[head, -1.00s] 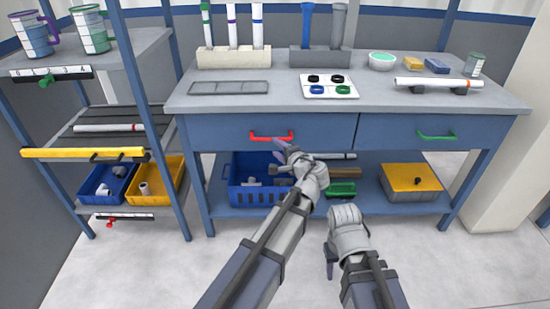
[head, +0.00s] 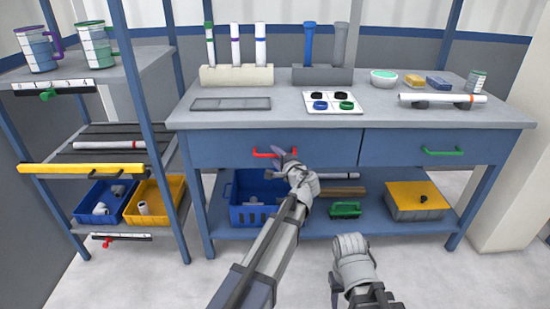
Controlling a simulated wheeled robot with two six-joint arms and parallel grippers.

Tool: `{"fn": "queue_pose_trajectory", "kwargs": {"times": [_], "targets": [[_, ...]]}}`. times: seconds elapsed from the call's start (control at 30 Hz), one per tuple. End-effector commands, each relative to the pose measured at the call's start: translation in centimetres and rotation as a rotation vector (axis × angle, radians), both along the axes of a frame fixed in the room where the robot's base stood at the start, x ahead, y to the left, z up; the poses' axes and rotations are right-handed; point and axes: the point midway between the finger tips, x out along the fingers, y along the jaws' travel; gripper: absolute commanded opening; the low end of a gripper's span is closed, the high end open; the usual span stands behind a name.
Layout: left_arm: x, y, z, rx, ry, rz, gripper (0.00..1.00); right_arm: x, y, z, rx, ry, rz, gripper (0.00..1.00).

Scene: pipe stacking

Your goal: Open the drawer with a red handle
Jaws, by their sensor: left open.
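The red handle (head: 262,153) is on the front of the blue left drawer (head: 222,150) under the worktop. The drawer front looks flush with the bench. My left gripper (head: 279,160) is open with its fingertips at the right part of the red handle, overlapping it in the picture. Whether the fingers touch the handle or stand around it cannot be told. My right gripper (head: 336,287) hangs low in front of the bench, away from the drawers, and its jaws do not show clearly.
A second drawer with a green handle (head: 442,152) is at the right. Below are a blue crate (head: 247,214), a green-handled tool (head: 345,209) and a yellow-lidded box (head: 416,200). A shelf rack with a yellow bar (head: 80,170) stands left. The floor in front is clear.

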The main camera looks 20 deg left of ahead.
Motion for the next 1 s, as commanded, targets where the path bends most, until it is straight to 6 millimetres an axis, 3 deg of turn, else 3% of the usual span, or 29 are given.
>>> {"fn": "queue_pose_trajectory", "kwargs": {"times": [0.37, 0.8, 1.0], "targets": [[0.5, 0.4, -0.11, 0.0, 0.0, -0.001, 0.47, 0.0, 0.01, -0.11, 0.0, 0.0, 0.0, 0.5], [0.48, 0.39, -0.11, 0.0, 0.0, -0.001, 0.0, 0.0, 0.01, -0.11, 0.0, 0.0, 0.0, 0.5], [0.48, 0.39, -0.12, 0.0, 0.0, -0.001, 0.0, 0.0, 0.01, -0.11, 0.0, 0.0, 0.0, 0.5]]}}
